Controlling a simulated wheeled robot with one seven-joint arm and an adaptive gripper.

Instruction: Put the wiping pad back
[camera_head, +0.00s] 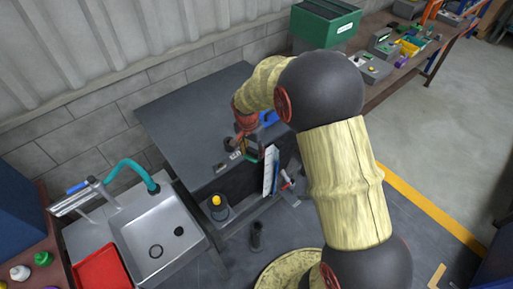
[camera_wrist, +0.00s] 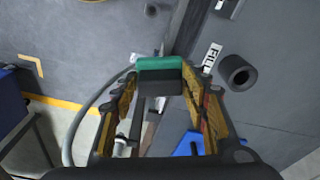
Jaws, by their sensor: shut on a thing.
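The wiping pad (camera_wrist: 160,63) shows in the wrist view as a small block with a green face and a black part. It sits between the fingertips of my gripper (camera_wrist: 160,82), which is shut on it. In the head view my gripper (camera_head: 253,146) is near the front right edge of the dark grey bench (camera_head: 185,115), and the arm partly hides it. The pad is hard to make out there.
A black cup (camera_wrist: 238,73) and a white label (camera_wrist: 212,57) are right of the pad in the wrist view. A blue object (camera_head: 270,118) lies behind my gripper. A white panel (camera_head: 269,172) stands below the bench edge. The sink (camera_head: 160,243) and red tray (camera_head: 100,271) are front left.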

